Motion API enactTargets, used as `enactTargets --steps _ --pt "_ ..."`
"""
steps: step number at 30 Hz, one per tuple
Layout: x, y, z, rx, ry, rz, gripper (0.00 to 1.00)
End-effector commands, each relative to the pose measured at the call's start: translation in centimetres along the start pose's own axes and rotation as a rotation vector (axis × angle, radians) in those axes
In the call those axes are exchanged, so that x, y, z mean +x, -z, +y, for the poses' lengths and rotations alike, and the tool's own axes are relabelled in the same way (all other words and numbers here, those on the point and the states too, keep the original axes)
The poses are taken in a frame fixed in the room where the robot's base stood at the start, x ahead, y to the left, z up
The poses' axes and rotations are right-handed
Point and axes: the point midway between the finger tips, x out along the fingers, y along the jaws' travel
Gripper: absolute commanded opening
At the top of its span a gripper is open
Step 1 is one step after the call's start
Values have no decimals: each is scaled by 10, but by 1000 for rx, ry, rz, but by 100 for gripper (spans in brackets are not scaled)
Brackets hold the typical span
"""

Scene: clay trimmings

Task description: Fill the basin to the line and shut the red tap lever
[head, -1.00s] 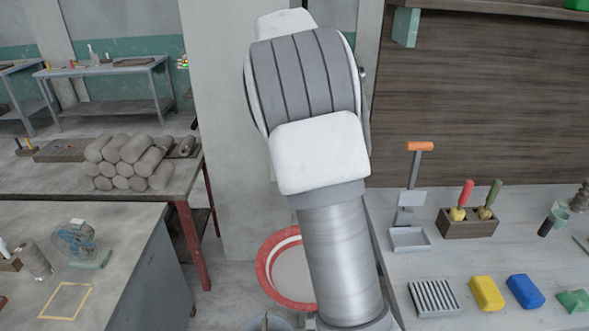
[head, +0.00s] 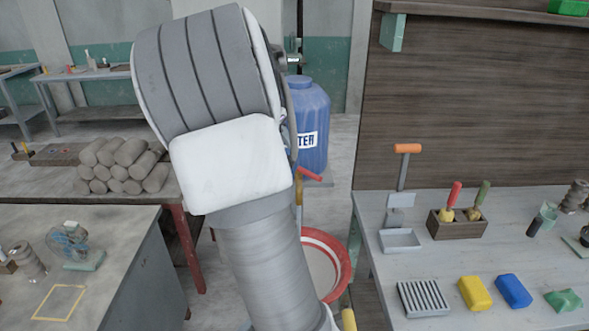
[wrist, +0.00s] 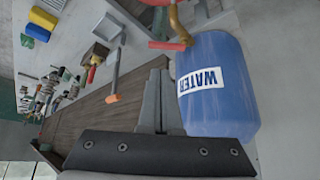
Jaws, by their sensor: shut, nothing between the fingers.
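The blue water barrel (head: 312,112) stands behind my arm in the head view, partly covered. The wrist view shows it with its WATER label (wrist: 215,105). The red tap lever (head: 310,174) sticks out in front of it, on a yellow tap (head: 299,190). Both also show at the top of the wrist view, the lever (wrist: 167,45) and tap (wrist: 178,18). The red-rimmed basin (head: 343,262) with a white band is below, half hidden by my arm; its water level cannot be told. My gripper (wrist: 160,72) is shut and empty, pointing toward the lever, apart from it in the picture.
A right-hand table (head: 400,280) holds a wooden tool block (head: 455,228), a ribbed grey tray (head: 424,298), yellow (head: 475,293) and blue (head: 513,291) blocks. A left table (head: 120,240) carries a small fan (head: 72,243). Clay rolls (head: 125,165) are stacked behind it.

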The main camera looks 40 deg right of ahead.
Motion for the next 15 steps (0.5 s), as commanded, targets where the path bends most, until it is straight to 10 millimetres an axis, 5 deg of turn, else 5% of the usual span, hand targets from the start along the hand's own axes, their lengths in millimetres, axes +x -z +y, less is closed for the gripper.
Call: enactTargets --steps 7,15 --pt "22 1 3 -7 -6 1 0" --pt "79 1 4 -6 -8 0 0"
